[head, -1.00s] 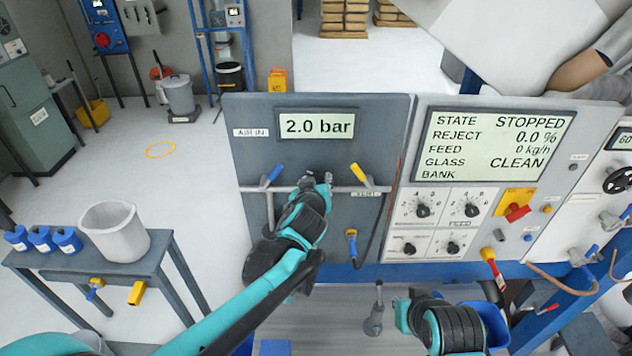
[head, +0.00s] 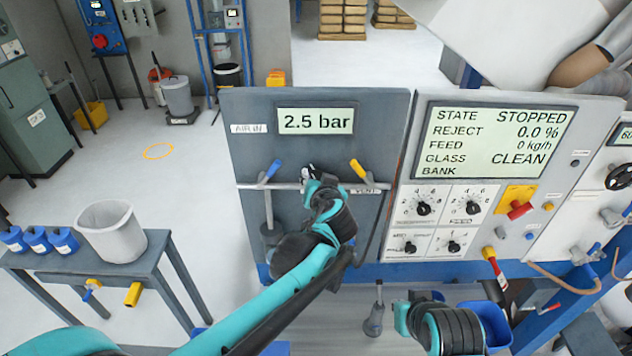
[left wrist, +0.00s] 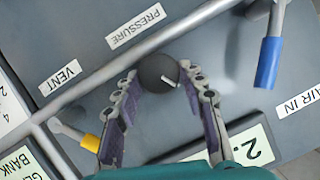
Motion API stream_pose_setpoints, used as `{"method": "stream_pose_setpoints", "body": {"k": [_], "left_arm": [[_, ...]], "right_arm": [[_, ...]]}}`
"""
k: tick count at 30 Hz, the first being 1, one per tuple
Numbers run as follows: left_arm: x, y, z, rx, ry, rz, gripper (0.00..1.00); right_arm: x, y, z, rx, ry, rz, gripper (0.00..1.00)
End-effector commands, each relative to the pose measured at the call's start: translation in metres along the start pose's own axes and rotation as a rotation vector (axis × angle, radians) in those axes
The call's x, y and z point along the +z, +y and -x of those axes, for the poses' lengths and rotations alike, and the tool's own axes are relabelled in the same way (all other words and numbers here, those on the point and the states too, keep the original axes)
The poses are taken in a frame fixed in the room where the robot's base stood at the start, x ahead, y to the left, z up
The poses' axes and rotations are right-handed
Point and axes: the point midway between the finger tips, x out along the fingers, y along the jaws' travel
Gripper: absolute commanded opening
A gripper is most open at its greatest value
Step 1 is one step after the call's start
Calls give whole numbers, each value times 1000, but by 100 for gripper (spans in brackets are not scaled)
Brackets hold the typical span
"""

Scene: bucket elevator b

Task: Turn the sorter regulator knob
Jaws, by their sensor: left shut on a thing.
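The regulator knob (left wrist: 158,71) is a dark round knob with a pale pointer line, beside the PRESSURE label in the left wrist view. My left gripper (left wrist: 160,82) is shut on it, one finger on each side. In the head view the left gripper (head: 311,174) is at the grey air panel (head: 237,135), and the wrist hides the knob. The panel's display (head: 316,121) reads 2.5 bar. Part of my right arm (head: 440,326) shows at the lower right; its fingers cannot be made out.
A blue-handled valve (head: 268,171) and a yellow-handled valve (head: 358,169) flank the left gripper on the pipe. To the right, the control panel's screen (head: 495,142) shows STOPPED. A side table (head: 65,262) with a grey bucket (head: 112,230) stands at the left.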

Motion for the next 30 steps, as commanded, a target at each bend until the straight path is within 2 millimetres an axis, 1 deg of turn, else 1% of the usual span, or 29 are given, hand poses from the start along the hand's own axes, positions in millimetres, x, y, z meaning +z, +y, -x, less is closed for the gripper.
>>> {"method": "stream_pose_setpoints", "body": {"k": [1, 18, 24, 30], "left_arm": [[1, 3, -1, -16, 2, -43, 12], [3, 8, -2, -218, 2, -530, 12], [4, 9, -2, -272, 2, -660, 12], [4, 9, -2, -309, 1, -748, 12]], "right_arm": [[3, 0, -4, 0, 0, 0, 0], [22, 0, -31, 0, 0, 0, 0], [28, 0, -39, 0, 0, 0, 0], [31, 0, -44, 0, 0, 0, 0]]}}
